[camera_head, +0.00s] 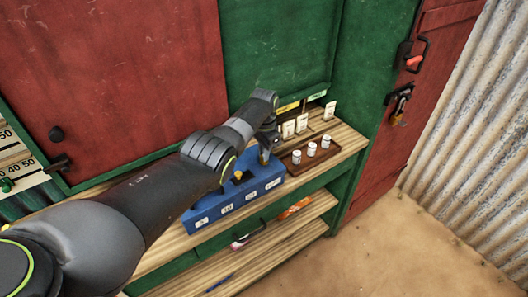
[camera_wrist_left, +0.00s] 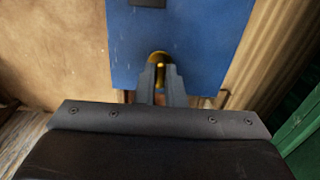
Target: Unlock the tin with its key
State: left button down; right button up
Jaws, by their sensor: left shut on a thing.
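A blue box (camera_head: 215,210) with white labels along its front stands on the wooden shelf; its blue top also shows in the left wrist view (camera_wrist_left: 195,45). I cannot tell whether it is the tin. My left gripper (camera_head: 265,152) is above the box's right end. In the left wrist view the fingers (camera_wrist_left: 160,80) are shut on a small rounded brass piece (camera_wrist_left: 158,57), over the blue top. Whether this piece is the key, and whether it touches the box, I cannot tell. My right gripper is not in view.
A brown tray (camera_head: 294,164) with white cylinders (camera_head: 311,149) stands right of the box, with upright white cards (camera_head: 289,128) behind. A lower shelf (camera_head: 290,228) holds an orange item (camera_head: 294,207). A brass padlock (camera_head: 399,108) hangs by the red door (camera_head: 395,165).

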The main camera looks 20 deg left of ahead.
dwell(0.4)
pick_arm(q)
jog(key=c, duration=1.5)
grip_release()
notch_tip(320, 180, up, 6)
jog(key=shift+f+p, duration=0.25)
jog(key=shift+p, duration=0.15)
notch_tip(320, 180, up, 12)
jog(key=b, duration=0.2)
jog(key=shift+b, duration=0.4)
